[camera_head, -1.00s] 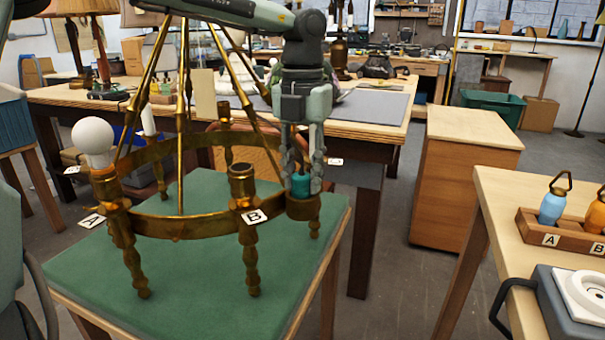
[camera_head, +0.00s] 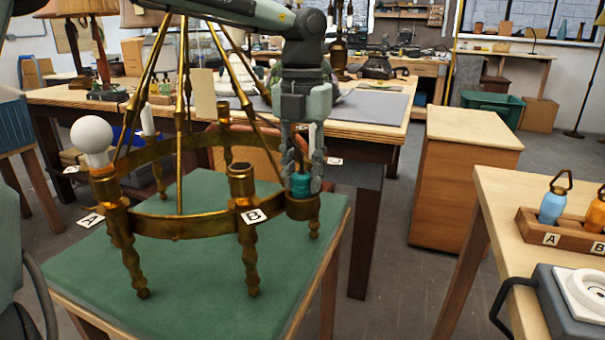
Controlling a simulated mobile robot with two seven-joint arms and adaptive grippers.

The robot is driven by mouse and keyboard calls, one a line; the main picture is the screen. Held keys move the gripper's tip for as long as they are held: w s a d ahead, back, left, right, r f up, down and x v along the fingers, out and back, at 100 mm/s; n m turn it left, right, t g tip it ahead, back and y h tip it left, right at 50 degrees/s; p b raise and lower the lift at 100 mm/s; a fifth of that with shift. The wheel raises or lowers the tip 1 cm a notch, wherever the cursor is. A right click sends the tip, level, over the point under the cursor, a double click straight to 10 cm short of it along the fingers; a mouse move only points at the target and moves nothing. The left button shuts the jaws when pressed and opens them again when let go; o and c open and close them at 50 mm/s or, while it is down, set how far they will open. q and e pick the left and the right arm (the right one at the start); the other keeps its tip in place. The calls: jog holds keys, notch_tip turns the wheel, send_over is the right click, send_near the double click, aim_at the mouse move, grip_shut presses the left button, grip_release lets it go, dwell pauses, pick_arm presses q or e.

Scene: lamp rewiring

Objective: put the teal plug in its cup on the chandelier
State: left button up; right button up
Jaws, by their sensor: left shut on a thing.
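The brass chandelier (camera_head: 180,226) stands on a green-topped table, with several cups around its ring. The teal plug (camera_head: 301,184) is between the fingers of my left gripper (camera_head: 302,178), which is shut on it. The plug is upright at the mouth of the right-hand cup (camera_head: 303,208); its lower end is hidden by the cup's rim, so I cannot tell how deep it sits. The front cup (camera_head: 241,178), by label B, is open and empty on top. My right gripper is not in view.
A white bulb (camera_head: 92,136) stands in the left cup by label A. The chandelier's slanting rods (camera_head: 180,110) rise close to my left arm. At right, a table holds a wooden rack (camera_head: 553,240) with blue and orange bottles and a grey device (camera_head: 570,300).

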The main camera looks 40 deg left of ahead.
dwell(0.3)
pick_arm(q)
jog(key=o, duration=1.2)
jog(key=shift+f, duration=0.1)
notch_tip(320, 180, up, 12)
jog(key=shift+r, duration=0.1)
